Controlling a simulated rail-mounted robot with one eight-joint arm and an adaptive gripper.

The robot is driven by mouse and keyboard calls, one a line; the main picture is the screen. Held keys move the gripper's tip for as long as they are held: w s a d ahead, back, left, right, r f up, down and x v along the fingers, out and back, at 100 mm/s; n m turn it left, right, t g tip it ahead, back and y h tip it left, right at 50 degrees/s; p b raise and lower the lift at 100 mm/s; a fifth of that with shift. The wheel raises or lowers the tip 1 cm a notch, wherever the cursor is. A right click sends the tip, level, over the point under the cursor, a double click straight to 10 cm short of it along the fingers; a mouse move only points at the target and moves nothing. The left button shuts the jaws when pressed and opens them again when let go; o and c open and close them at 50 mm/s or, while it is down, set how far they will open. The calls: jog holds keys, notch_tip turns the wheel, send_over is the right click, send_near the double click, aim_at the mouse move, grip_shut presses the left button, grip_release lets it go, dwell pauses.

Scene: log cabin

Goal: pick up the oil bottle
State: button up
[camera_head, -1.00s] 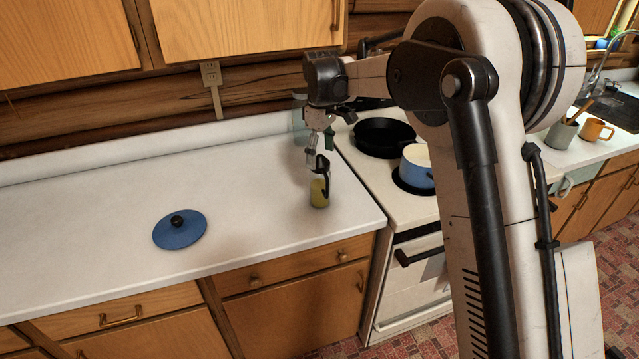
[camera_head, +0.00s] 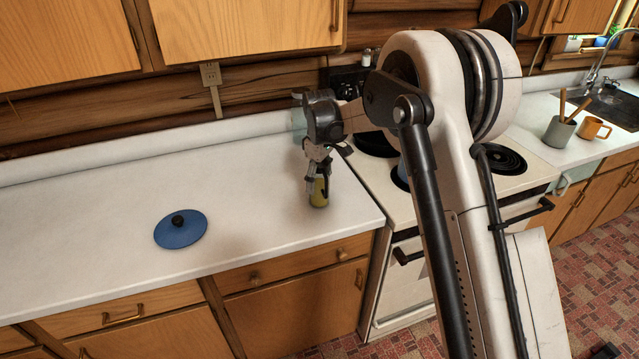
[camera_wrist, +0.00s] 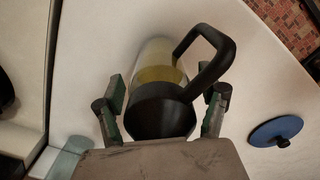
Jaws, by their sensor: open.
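The oil bottle (camera_head: 319,193) stands on the white counter near the stove, with yellow oil in its lower part. In the wrist view the bottle (camera_wrist: 160,75) shows its clear body, black top and black handle, the handle pointing up and right. My gripper (camera_head: 318,178) is over the bottle from above, hiding its upper part in the head view. In the wrist view my gripper (camera_wrist: 163,105) is open, with one finger on each side of the black top. A gap shows on the left; on the right the handle is close to the finger.
A blue lid (camera_head: 181,230) with a black knob lies on the counter at left. A clear glass container (camera_head: 298,122) stands behind my gripper. The stove (camera_head: 400,205) adjoins the counter on the right. The counter between the lid and the bottle is clear.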

aim_at(319, 168)
jog(key=c, duration=1.7)
jog(key=shift+r, duration=0.1)
jog(key=shift+r, duration=0.5)
notch_tip(319, 168, up, 3)
jog(key=shift+f+b, duration=0.1)
jog(key=shift+b, duration=0.35)
jog(key=s+a+r, duration=0.2)
jog(key=s, duration=0.1)
jog(key=s+a+r+b, duration=0.1)
jog(key=s+a+r, duration=0.1)
jog(key=s+a, duration=0.1)
jog(key=s+a+r, duration=0.2)
jog(key=r, duration=0.1)
jog(key=shift+s+a+b, duration=0.3)
jog(key=shift+s+b, duration=0.05)
jog(key=shift+s, duration=0.05)
